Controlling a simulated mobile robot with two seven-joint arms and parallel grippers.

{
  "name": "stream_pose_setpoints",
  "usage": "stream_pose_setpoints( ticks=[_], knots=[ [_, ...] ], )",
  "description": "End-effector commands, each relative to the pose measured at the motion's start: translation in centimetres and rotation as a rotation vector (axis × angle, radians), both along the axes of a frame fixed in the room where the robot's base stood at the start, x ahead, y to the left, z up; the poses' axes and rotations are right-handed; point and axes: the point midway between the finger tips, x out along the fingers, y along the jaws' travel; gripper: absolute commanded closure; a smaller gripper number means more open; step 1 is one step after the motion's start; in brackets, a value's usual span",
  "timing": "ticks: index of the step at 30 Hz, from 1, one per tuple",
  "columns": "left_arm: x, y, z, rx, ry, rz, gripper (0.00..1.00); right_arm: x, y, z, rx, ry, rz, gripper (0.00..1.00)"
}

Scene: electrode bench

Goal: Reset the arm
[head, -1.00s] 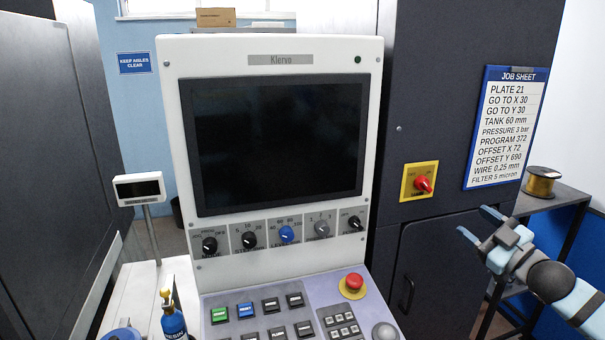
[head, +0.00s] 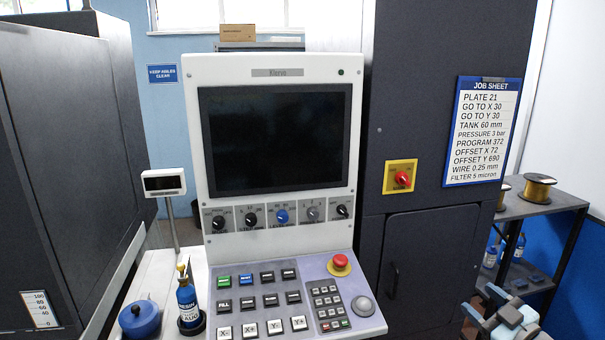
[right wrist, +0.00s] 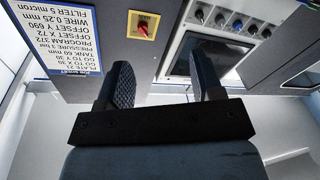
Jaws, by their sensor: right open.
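My right gripper (head: 479,304) is low at the right edge of the head view, in front of the dark cabinet and shelf. In the right wrist view its two fingers (right wrist: 163,85) stand apart with nothing between them, so it is open and empty. It touches nothing that I can see. My left gripper is in neither view.
A control console with a dark screen (head: 275,140), knobs and keys stands in the middle. A red switch on a yellow plate (head: 400,177) and a job sheet (head: 482,130) are on the cabinet. A shelf (head: 545,200) holds a wire spool. A blue bottle (head: 187,302) stands left.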

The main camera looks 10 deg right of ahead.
Motion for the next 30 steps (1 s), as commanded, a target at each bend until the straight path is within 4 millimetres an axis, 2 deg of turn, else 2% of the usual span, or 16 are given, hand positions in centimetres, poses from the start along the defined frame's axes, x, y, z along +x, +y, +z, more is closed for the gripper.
stream_pose_setpoints(
  ticks=[1,5,6,9,13,15,18,21,24,30],
  knots=[
    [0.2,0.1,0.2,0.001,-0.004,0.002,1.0,-1.1,1.3,-3.2,0.03,0.056,-0.01,0.39],
    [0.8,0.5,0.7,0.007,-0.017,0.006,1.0,-4.7,5.2,-10.7,0.088,0.2,-0.034,0.39],
    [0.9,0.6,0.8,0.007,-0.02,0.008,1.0,-6.1,6.7,-13.1,0.107,0.25,-0.041,0.39],
    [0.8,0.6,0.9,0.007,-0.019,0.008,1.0,-10.0,10.8,-18.3,0.156,0.373,-0.057,0.39],
    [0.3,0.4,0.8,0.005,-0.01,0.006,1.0,-15.3,16.5,-23.3,0.215,0.522,-0.068,0.39],
    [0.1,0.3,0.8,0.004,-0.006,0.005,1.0,-17.7,19.1,-25.1,0.24,0.587,-0.072,0.39],
    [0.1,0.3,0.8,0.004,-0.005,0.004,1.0,-20.3,22.1,-26.7,0.268,0.657,-0.076,0.39],
    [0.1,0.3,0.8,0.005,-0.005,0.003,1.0,-21.8,23.8,-27.4,0.283,0.697,-0.076,0.39],
    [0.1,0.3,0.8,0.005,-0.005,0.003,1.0,-22.3,24.4,-27.6,0.288,0.71,-0.076,0.39],
    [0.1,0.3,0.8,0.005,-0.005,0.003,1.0,-22.3,24.4,-27.6,0.288,0.71,-0.076,0.39]
  ],
)
